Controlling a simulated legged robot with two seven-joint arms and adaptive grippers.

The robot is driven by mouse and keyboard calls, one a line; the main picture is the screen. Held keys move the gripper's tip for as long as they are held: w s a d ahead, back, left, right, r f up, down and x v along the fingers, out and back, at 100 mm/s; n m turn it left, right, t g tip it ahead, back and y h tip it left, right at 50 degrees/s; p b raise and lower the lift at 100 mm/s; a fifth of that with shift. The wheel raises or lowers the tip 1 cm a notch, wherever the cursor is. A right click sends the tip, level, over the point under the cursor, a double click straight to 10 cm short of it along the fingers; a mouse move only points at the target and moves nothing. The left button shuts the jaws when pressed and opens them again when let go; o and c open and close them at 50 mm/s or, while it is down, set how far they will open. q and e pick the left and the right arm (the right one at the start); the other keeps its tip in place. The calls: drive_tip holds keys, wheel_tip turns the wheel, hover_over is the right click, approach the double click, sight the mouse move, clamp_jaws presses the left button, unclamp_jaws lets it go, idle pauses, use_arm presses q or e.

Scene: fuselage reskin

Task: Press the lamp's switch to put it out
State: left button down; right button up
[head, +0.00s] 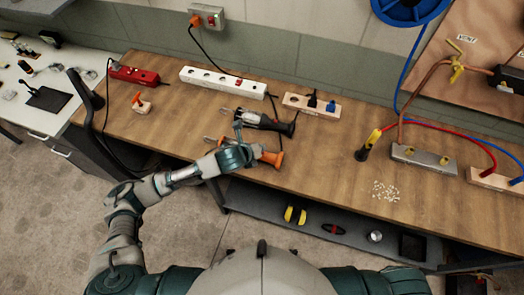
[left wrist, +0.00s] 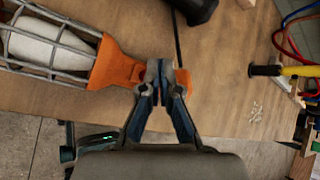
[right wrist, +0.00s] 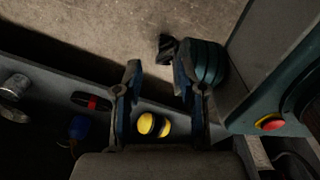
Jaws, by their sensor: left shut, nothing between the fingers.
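The lamp is a caged hand lamp with an orange handle (left wrist: 112,62), lying on the workbench. In the left wrist view its wire cage (left wrist: 48,43) with a pale bulb inside is at the upper left. In the head view the handle's orange end (head: 271,158) shows beside my left gripper (head: 238,128). In the left wrist view my left gripper (left wrist: 160,68) is shut and empty, with its fingertips over the handle. They hide its middle, and I cannot tell whether they touch it. My right gripper (right wrist: 158,65) is open and empty, away from the lamp.
A white power strip (head: 223,82), a red strip (head: 133,75) and a wooden socket block (head: 311,105) are farther back. Pale bits (head: 385,191) lie to the right. A yellow item (head: 295,215) is on the lower shelf.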

use_arm(q)
wheel_tip(320, 180, up, 6)
drive_tip(key=p, duration=0.6)
use_arm(e)
wheel_tip(320, 180, up, 6)
drive_tip(key=s, duration=0.1)
drive_tip(key=shift+d, duration=0.2)
drive_tip(key=shift+f, duration=0.1)
